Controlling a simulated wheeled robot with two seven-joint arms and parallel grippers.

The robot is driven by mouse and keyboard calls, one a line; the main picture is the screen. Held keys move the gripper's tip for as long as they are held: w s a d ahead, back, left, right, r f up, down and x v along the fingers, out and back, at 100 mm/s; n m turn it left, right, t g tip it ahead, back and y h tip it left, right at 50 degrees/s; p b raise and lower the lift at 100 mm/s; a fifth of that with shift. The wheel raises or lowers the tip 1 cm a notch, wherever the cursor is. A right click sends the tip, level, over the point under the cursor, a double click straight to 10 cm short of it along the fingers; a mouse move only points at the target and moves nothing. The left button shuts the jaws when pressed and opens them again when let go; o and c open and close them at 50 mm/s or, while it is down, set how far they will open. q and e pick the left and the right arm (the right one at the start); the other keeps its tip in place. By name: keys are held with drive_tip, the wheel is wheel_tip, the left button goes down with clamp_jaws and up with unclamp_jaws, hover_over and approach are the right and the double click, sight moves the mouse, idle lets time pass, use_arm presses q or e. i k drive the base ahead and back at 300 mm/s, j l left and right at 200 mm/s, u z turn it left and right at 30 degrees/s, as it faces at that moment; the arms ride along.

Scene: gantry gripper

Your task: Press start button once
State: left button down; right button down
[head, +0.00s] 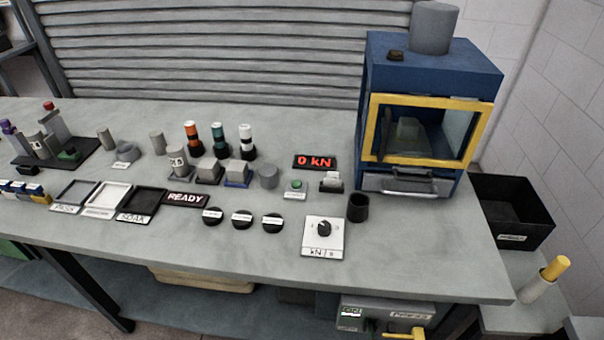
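A small green start button (296,184) sits on a light grey box on the bench, below the red "0 kN" display (314,162). I cannot read the small label on the box's front. Nothing covers the button. A blue press machine (432,72) with a yellow-framed window (422,130) stands to its right at the back of the bench. Neither of my grippers shows in the head view.
A white dial plate marked kN (323,239) lies in front, with a black cup (358,208) to its right. Black round pads (242,217), grey blocks and a READY sign (185,199) stand left. A black bin (512,212) is beyond the bench's right edge.

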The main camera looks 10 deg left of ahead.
sight(296, 184)
drive_tip(key=j+z, duration=0.1)
drive_tip(key=j, duration=0.65)
drive_tip(key=i+j, duration=0.1)
drive_tip(key=j, duration=0.6)
drive_tip(key=i+z, duration=0.05)
